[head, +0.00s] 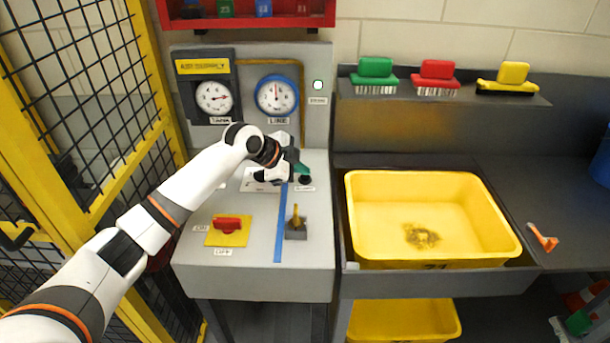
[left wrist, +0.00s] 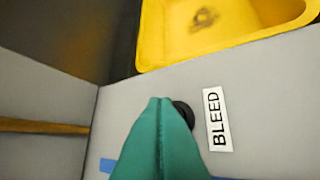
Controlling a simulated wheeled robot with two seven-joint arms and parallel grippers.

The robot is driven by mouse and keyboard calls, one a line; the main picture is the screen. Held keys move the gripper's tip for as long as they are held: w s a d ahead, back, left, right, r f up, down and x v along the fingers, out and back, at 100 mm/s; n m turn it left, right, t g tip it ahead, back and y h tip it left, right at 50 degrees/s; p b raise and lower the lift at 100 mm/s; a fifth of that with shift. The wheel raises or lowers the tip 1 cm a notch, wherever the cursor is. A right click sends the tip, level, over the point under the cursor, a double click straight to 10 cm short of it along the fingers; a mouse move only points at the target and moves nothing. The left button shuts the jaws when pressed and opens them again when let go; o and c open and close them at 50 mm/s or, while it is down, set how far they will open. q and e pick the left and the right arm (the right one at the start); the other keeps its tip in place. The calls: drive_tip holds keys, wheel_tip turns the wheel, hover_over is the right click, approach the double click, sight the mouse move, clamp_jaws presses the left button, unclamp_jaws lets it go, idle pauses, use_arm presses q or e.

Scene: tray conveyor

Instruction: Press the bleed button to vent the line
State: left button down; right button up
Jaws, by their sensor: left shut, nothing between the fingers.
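The bleed button (left wrist: 184,113) is a dark round knob on the grey panel beside the white BLEED label (left wrist: 216,120). In the left wrist view, the green fingers of my left gripper (left wrist: 161,104) are shut and partly cover the button. In the head view, my left gripper (head: 303,171) is over the far right part of the grey bench (head: 255,265), right at the dark button (head: 305,181). I cannot tell whether the fingertips touch the button. The LINE gauge (head: 276,95) has a blue rim and stands behind. My right gripper is not in view.
A red handle (head: 227,222) on a yellow plate and a small yellow lever (head: 296,216) stand nearer on the bench. A blue strip (head: 280,228) runs between them. A yellow tub (head: 432,188) sits at the right. A yellow fence post (head: 150,75) is close on the left.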

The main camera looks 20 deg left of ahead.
sight(301, 183)
use_arm(q)
drive_tip(key=shift+f, duration=0.35)
drive_tip(key=shift+r, duration=0.1)
idle(0.3)
drive_tip(key=shift+r+p, duration=0.65)
drive_tip(key=shift+r, duration=0.05)
wheel_tip(301, 183, up, 6)
drive_tip(key=p, duration=0.5)
idle(0.6)
